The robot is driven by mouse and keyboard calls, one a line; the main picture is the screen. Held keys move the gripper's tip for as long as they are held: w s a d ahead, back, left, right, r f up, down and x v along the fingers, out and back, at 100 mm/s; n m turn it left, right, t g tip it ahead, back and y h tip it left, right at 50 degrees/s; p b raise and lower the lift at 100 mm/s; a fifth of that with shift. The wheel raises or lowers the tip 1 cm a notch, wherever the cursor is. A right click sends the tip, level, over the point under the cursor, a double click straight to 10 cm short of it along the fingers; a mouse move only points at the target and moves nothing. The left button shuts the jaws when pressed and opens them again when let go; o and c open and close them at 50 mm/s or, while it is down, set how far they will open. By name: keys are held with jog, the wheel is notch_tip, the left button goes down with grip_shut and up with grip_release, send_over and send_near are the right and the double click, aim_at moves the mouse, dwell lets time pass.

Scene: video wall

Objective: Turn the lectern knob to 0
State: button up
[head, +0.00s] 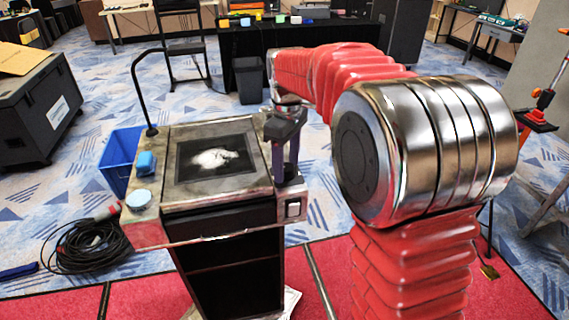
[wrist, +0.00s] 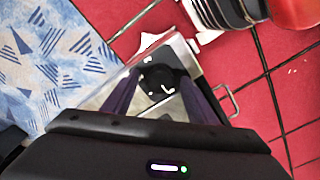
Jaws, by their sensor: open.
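The lectern (head: 166,197) stands in front of me, with a dark panel showing a white shape on its worn top. My gripper (head: 288,180) points down over the right side of this top. In the wrist view, a round black knob (wrist: 158,82) with small white marks lies between the two purple-grey fingers of my open gripper (wrist: 158,76). I cannot tell whether the fingers touch it or what setting it shows.
The lectern top also carries a blue block (head: 146,163), a pale blue round piece (head: 138,199) and a gooseneck microphone (head: 138,90). A blue bin (head: 118,165) and coiled cable (head: 90,245) are on the left.

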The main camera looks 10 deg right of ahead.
jog(key=shift+r, duration=0.1)
notch_tip(320, 180, up, 14)
jog(key=shift+f, duration=0.25)
dwell(0.4)
dwell(0.3)
jog(key=m, duration=0.3)
send_over(286, 164)
notch_tip(286, 164, down, 4)
jog(key=s+f+m+t, duration=0.1)
jog(key=s+f+m, duration=0.1)
jog(key=s+f, duration=0.1)
jog(key=s+f+m+t, duration=0.2)
jog(key=s, duration=1)
jog(key=s+f+m+t, duration=0.2)
jog(key=s, duration=1)
jog(key=shift+a+f+t, duration=0.25)
jog(key=shift+a+t, duration=0.05)
jog(key=shift+a, duration=0.15)
jog(key=shift+s, duration=0.1)
